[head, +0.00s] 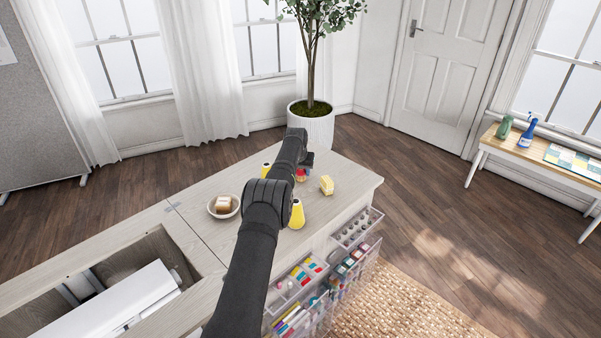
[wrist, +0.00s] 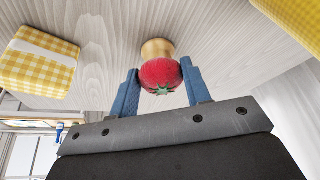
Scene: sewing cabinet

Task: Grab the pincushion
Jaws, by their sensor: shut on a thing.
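The pincushion (wrist: 160,76) is a red tomato shape with a green star-like top, seen in the wrist view. My gripper (wrist: 159,68) has its blue fingers on both sides of it and is shut on it. A round tan piece (wrist: 157,48) shows just beyond the red part; I cannot tell whether it belongs to the pincushion. In the head view only a small red patch of the pincushion (head: 302,175) shows beside my arm, over the cabinet top. My arm hides most of the gripper there.
A yellow-checked block (head: 327,185) lies right of the gripper, also in the wrist view (wrist: 38,64). A yellow cone (head: 297,214) stands nearer. A bowl (head: 223,207) with a small item is at left. Clear drawers (head: 320,290) hang open at the front.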

